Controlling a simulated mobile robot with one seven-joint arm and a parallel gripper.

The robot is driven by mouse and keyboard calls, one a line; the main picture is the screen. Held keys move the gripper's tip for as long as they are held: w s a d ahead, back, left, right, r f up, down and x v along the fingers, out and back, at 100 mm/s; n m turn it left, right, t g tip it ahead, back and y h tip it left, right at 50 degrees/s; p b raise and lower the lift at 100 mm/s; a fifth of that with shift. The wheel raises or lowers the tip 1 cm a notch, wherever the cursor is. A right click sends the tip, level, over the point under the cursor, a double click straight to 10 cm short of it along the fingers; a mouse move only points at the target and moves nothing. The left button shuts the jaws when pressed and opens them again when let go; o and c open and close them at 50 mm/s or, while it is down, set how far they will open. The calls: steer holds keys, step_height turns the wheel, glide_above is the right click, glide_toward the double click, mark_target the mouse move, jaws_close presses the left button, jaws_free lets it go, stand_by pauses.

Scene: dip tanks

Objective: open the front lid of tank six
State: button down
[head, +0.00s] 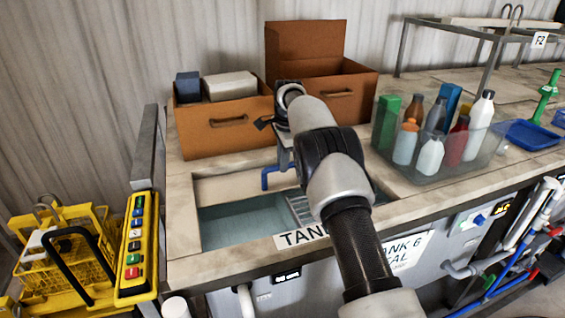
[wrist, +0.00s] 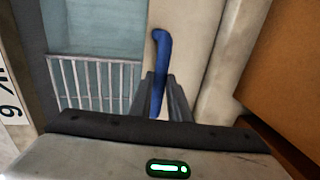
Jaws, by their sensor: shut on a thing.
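Tank six (head: 185,225) has its label on the front rim, partly hidden by my arm. Its basin is uncovered at the front left, showing pale blue liquid (head: 235,220) and a grate (head: 300,208). A blue handle (head: 268,178) stands at the back of this opening. My gripper (wrist: 160,95) is shut on the handle, which also shows between the fingers in the wrist view (wrist: 161,48). A pale panel (wrist: 185,25) lies beneath the handle and seems to be the lid; my arm and gripper hide part of it.
Two brown boxes (head: 225,138) stand close behind the opening, one with its flap up. A clear bin of bottles (head: 435,165) is to the right. A yellow basket (head: 65,260) and button panel (head: 134,250) are at the left, beside a grey post (head: 147,150).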

steer(key=shift+r, duration=0.1)
steer(key=c, duration=1.7)
jaws_free()
steer(key=shift+o, duration=0.2)
steer(key=s+r, duration=0.3)
steer(key=r, duration=1.4)
steer(key=shift+s+d, duration=0.15)
steer(key=shift+d, duration=0.3)
